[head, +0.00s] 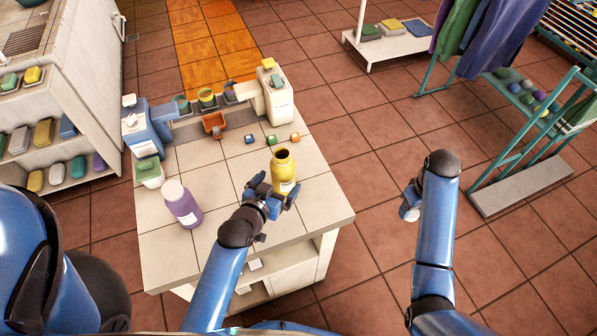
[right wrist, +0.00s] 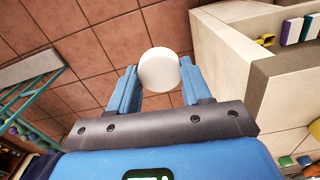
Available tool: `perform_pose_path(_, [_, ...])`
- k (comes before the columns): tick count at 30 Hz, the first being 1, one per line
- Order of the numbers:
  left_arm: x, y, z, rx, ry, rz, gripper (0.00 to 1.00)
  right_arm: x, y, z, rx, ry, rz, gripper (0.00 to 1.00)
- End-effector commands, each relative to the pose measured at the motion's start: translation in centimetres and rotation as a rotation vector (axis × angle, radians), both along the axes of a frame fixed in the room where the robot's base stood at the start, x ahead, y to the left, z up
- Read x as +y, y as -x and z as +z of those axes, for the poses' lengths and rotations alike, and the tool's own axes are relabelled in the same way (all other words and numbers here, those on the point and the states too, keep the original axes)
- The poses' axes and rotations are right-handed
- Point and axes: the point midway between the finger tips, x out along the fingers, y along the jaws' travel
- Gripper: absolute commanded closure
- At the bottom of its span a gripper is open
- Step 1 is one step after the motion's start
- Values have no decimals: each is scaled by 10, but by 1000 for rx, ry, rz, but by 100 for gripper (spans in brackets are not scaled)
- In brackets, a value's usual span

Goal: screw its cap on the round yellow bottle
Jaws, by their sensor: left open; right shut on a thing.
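The round yellow bottle (head: 284,172) stands upright on the tiled counter, its dark mouth uncovered. My left gripper (head: 274,189) is open at the bottle's lower part, a finger to each side; whether they touch it I cannot tell. My right gripper (head: 407,209) is off the counter's right side, above the floor. In the right wrist view, my right gripper (right wrist: 160,80) is shut on a round white cap (right wrist: 164,69), held between its fingertips. The cap is hard to make out in the head view.
A purple bottle (head: 181,204) with a white top stands on the counter's left. An orange container (head: 214,124) and dispensers stand further back. Open floor lies right of the counter.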

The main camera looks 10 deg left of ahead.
Motion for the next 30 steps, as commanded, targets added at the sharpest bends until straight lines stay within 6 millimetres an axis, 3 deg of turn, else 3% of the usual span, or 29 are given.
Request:
perform_pose_path(11, [0, -2, -1, 0, 0, 0, 1, 0, 0, 1, 0, 0, 0, 79])
perform_pose_path(24, [-3, -46, -14, -1, 0, 0, 1, 0, 0, 11, 0, 0, 0, 79])
perform_pose_path(30, [-4, -51, -17, 0, 0, 0, 1, 0, 0, 11, 0, 0, 0, 79])
